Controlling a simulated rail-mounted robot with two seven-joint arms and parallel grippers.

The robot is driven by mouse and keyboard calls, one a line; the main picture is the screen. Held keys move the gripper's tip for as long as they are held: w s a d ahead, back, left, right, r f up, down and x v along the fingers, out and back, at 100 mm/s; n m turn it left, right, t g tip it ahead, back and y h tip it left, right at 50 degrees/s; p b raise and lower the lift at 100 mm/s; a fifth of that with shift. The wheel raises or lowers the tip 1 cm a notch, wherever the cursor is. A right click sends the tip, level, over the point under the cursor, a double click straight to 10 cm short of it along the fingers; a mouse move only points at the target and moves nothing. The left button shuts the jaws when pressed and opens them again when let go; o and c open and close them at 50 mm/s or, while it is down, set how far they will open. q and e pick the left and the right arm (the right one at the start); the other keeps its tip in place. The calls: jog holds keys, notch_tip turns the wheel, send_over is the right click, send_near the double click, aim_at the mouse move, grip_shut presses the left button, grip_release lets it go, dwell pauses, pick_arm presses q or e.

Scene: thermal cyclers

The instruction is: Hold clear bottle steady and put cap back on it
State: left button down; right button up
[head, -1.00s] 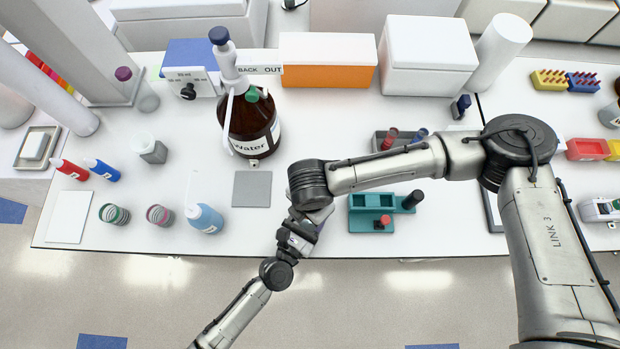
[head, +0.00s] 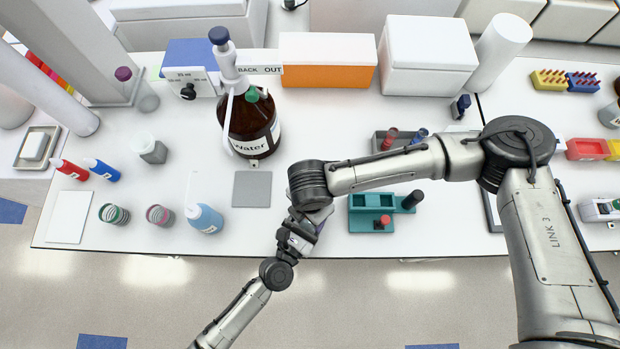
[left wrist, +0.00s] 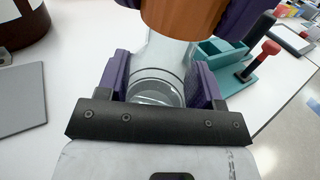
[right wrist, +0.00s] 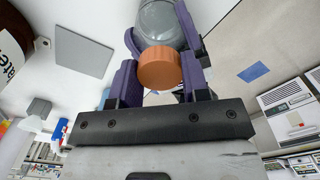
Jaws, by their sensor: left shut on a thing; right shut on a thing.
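The clear bottle (left wrist: 160,62) is between the purple fingers of my left gripper (left wrist: 160,80), which is shut on it. The orange cap (left wrist: 185,16) is at the bottle's mouth end in the left wrist view. My right gripper (right wrist: 156,74) is shut on the cap, which also shows in the right wrist view (right wrist: 159,68) with the clear bottle (right wrist: 160,22) directly beyond it. Cap and bottle look in line and touching or nearly so; I cannot tell how far the cap is seated. In the head view my arms hide both.
The grippers meet over the table's front edge. A teal rack (head: 362,221) stands close on the right, a grey square mat (head: 252,189) on the left. The brown Water bottle (head: 249,120) is behind, and a blue wash bottle (head: 207,219) stands further left.

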jog(key=m, duration=0.5)
jog(key=o, duration=1)
jog(key=shift+r, duration=0.1)
jog(key=shift+r, duration=2.15)
jog(key=shift+c, duration=0.3)
notch_tip(320, 180, up, 2)
jog(key=shift+a+r+n, duration=0.1)
jog(key=shift+n, duration=0.2)
jog(key=shift+r, duration=0.65)
